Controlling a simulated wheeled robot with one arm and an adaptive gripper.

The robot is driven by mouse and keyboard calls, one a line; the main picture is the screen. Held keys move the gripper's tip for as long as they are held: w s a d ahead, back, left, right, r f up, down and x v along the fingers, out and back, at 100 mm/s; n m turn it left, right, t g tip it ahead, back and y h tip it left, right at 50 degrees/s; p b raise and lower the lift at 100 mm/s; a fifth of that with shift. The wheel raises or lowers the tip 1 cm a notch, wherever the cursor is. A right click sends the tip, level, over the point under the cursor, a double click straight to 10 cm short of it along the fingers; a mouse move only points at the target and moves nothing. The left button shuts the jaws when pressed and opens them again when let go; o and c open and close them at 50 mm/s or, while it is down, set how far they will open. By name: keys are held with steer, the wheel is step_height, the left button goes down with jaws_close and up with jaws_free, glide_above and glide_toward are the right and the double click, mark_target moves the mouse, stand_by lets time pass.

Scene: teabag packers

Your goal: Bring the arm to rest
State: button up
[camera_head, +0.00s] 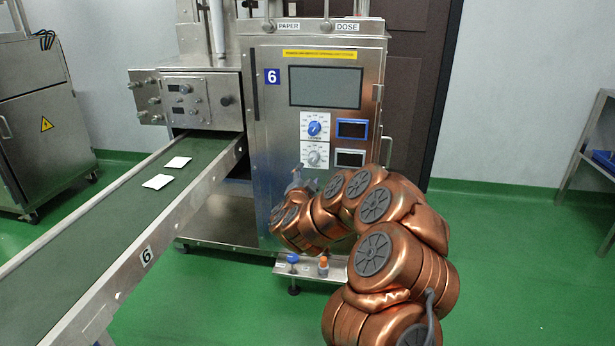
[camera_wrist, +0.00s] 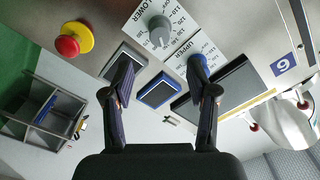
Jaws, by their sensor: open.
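My copper-coloured arm (camera_head: 372,254) bends up from the lower right of the head view toward the front of packing machine 6. My gripper (camera_head: 299,181) is small and partly hidden there, just below the dial plates. In the wrist view my gripper (camera_wrist: 161,78) is open, with nothing between its two dark fingers. The grey lower knob (camera_wrist: 159,31) shows above the gap. The blue upper knob (camera_wrist: 198,66) shows behind the right fingertip; I cannot tell whether they touch.
The machine's cabinet (camera_head: 268,105) stands in front of my arm. A conveyor (camera_head: 100,215) with two white teabags runs along the left. A red stop button (camera_wrist: 67,46) sits on the panel. A metal rack (camera_head: 590,130) stands far right. Green floor at right is clear.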

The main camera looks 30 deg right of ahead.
stand_by(0.3)
steer(key=s+a+r+n+y+p, duration=0.1)
steer(key=a+r+n+y+p, duration=0.5)
steer(key=a+r, duration=0.45)
steer(key=s+a+r+n+y+p, duration=0.1)
steer(key=a+r+n+y+p, duration=0.2)
steer(key=a+r+y+p, duration=0.7)
steer(key=s+a+r+n+g+h+p, duration=0.1)
steer(key=s+a+r+n+g+p, duration=0.2)
steer(key=s+a, duration=0.6)
steer(key=s+a+r+n+g+p, duration=0.1)
steer(key=s+a+n+g+p, duration=0.1)
steer(key=s+p, duration=0.35)
steer(key=s+a+r+n+g+p, duration=0.2)
steer(key=s+g+p, duration=0.1)
steer(key=s, duration=0.5)
steer(key=s+d+r+g+h+p, duration=0.1)
steer(key=s+d+r+g+p, duration=0.2)
steer(key=s, duration=1)
steer(key=s+d+r+n+g+h+p, duration=0.1)
steer(key=s+d+r+g+p, duration=0.3)
steer(key=s, duration=1)
steer(key=r+h+p, duration=0.1)
steer(key=r+p, duration=0.1)
steer(key=p, duration=0.2)
steer(key=shift+d, duration=0.1)
